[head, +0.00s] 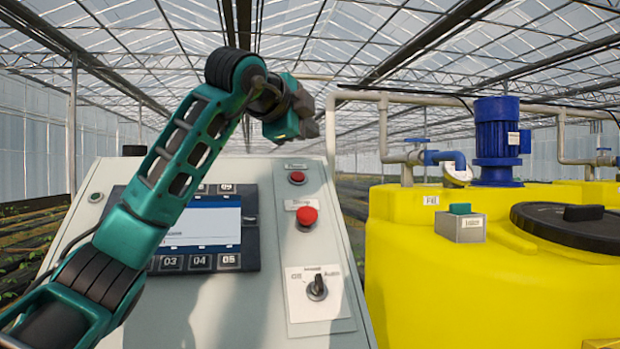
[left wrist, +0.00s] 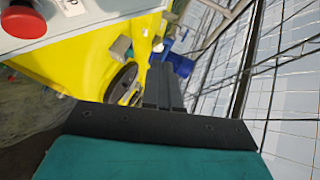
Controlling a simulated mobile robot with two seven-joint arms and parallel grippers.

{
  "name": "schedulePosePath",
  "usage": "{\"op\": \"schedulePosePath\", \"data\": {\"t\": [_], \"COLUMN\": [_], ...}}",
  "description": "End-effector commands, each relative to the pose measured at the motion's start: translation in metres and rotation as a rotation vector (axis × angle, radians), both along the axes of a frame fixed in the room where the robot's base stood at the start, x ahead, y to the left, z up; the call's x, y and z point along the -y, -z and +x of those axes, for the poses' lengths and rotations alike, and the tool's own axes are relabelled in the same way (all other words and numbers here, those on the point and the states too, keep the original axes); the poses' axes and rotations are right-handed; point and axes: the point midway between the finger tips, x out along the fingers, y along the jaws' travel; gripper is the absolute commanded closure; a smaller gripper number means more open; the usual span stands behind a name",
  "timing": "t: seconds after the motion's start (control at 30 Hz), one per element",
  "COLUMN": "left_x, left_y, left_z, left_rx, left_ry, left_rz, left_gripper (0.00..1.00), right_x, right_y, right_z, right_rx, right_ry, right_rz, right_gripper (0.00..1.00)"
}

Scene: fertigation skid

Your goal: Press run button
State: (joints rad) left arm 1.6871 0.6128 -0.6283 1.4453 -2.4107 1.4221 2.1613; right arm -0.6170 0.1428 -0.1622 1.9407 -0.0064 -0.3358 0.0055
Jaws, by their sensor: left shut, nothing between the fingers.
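A grey control panel (head: 270,255) stands in front of me in the head view. A small round green button (head: 95,197) sits at its upper left; I cannot read a run label on it. A small red button (head: 297,177) and a red mushroom button (head: 306,215) sit in the right column, above a rotary selector (head: 317,290). My left gripper (head: 311,127) is raised above the panel's top right, apart from the buttons. Its fingers (left wrist: 163,88) are shut and empty in the left wrist view, pointing past the yellow tank. My right gripper is not shown.
My left arm crosses the panel and hides part of its screen (head: 205,225). A yellow tank (head: 470,280) with a blue motor (head: 497,140), a black lid (head: 570,228) and a small grey box with a green top (head: 460,225) stands right. Pipes (head: 384,130) run behind.

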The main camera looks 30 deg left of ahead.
Motion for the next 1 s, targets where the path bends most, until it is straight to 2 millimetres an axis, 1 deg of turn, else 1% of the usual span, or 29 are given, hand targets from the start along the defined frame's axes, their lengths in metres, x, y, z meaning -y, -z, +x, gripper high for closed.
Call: {"op": "schedulePosePath", "data": {"t": [0.03, 0.17, 0.57, 0.77, 1.0], "left_x": [-0.005, -0.010, -0.010, -0.019, -0.032], "left_y": [-0.003, -0.006, -0.003, 0.013, 0.038], "left_z": [-0.002, -0.004, -0.002, 0.008, 0.026], "left_rx": [-0.001, -0.004, -0.005, -0.008, -0.008], "left_ry": [-0.019, -0.040, -0.040, -0.042, -0.042], "left_rz": [-0.003, -0.010, -0.010, -0.009, -0.009], "left_gripper": [1.00, 1.00, 1.00, 1.00, 1.00], "right_x": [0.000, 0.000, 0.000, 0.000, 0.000], "right_y": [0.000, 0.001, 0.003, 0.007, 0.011], "right_z": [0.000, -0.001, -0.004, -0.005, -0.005], "right_rx": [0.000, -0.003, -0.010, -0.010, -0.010], "right_ry": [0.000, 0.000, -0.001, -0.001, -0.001], "right_rz": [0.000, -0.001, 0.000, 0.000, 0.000], "right_gripper": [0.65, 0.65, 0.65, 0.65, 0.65]}}
